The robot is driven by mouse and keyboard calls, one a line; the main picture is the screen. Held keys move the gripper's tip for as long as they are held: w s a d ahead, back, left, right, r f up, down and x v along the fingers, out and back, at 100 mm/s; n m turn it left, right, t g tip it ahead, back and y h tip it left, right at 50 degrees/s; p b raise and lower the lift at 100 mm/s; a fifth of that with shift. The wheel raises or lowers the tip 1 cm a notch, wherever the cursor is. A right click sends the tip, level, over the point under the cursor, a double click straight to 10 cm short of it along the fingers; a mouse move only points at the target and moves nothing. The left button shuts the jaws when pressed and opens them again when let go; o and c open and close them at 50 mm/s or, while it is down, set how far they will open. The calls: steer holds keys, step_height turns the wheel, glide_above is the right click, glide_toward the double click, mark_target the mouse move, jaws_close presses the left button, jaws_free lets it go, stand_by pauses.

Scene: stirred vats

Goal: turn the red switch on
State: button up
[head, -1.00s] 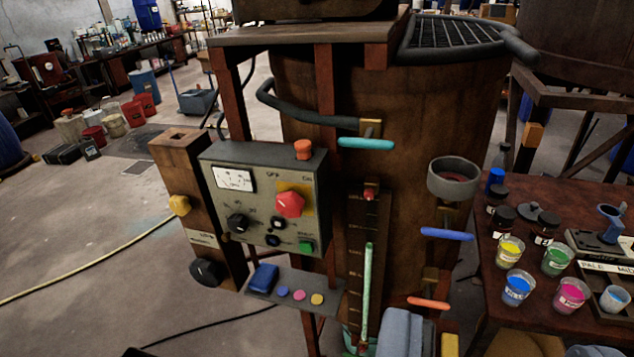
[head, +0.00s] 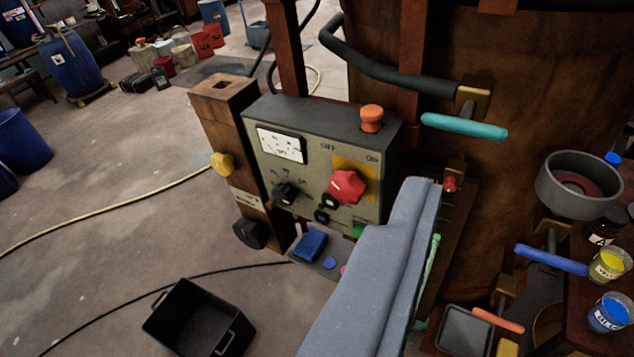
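The red switch (head: 347,187) is a rotary knob on a yellow plate on the front of the grey control box (head: 318,120). The word OFF is printed to its upper left and ON to its upper right. I cannot tell which mark the knob points at. My gripper (head: 425,184) reaches up from the bottom as a long grey-blue shape. Its tip is right of the red switch in the picture, and a gap shows between them. It covers the lower right part of the box. I cannot make out whether its fingers are apart.
An orange mushroom button (head: 371,118) tops the box, and a black knob (head: 287,193) is on its face. A teal-handled lever (head: 464,127) juts out above my gripper. A blue handle (head: 552,260) and a grey round cup (head: 580,184) are at the right. A black bin (head: 199,320) stands on the floor.

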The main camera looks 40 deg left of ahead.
steer(key=w+a+f+y+p, duration=0.1)
steer(key=w+a+f+p, duration=0.1)
steer(key=w+a+f, duration=0.35)
steer(key=w+a+f+y+p, duration=0.25)
steer(key=a+f, duration=0.35)
steer(key=a, duration=0.4)
steer(key=t+h+p, duration=0.2)
steer(key=h+p, duration=0.1)
steer(key=h, duration=0.2)
glide_toward(342, 194)
steer(key=shift+m, duration=0.4)
steer(key=w, duration=0.9)
steer(key=shift+w+d+f, duration=0.2)
steer(key=shift+w+d, duration=0.05)
steer(key=shift+d, duration=0.05)
steer(key=c, duration=1)
steer(key=shift+a, duration=0.15)
